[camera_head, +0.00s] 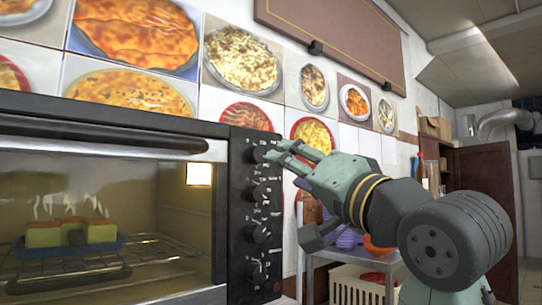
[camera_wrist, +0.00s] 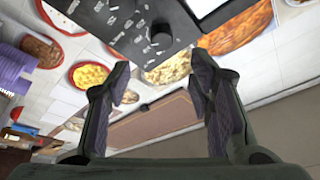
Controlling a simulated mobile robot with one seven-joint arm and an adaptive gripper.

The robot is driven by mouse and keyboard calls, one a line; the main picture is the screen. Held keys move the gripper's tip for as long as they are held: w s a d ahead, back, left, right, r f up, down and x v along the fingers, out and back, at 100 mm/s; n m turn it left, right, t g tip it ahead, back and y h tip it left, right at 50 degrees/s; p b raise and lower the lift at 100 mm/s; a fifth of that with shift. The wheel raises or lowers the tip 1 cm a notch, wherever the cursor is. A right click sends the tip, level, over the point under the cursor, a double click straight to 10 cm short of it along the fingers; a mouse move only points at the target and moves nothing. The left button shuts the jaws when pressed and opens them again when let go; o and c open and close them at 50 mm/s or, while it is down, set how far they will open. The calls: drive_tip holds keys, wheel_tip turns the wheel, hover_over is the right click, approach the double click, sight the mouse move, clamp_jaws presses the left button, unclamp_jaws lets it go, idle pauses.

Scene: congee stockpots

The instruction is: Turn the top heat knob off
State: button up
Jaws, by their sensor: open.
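The oven's black control panel (camera_head: 235,240) carries a column of several round black knobs. The top heat knob (camera_head: 259,153) is the uppermost one. My gripper (camera_head: 283,152) is at the height of the top knob, just right of it, with its fingers pointing at the panel. In the wrist view, my gripper (camera_wrist: 162,72) has its two fingers spread wide with nothing between them. A black knob (camera_wrist: 160,37) near the panel's end, which looks like the top one, shows beyond and between the fingertips, apart from them. The knob's exact pointer setting is too small to read.
The oven's glass door (camera_head: 100,220) is shut, with a lit inside and a steaming dish (camera_head: 70,237) on a rack. Food pictures (camera_head: 243,60) cover the wall behind. A metal table (camera_head: 345,255) with purple and orange items stands right of the oven.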

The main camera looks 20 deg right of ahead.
sight(261, 154)
drive_tip(key=p+x, duration=0.3)
drive_tip(key=x, duration=0.6)
drive_tip(key=shift+w+a+r+p, duration=0.1)
drive_tip(key=shift+r+p, duration=0.05)
drive_tip(key=shift+p, duration=0.25)
drive_tip(key=shift+w, duration=0.5)
drive_tip(key=shift+c, duration=0.6)
drive_tip(key=c, duration=1)
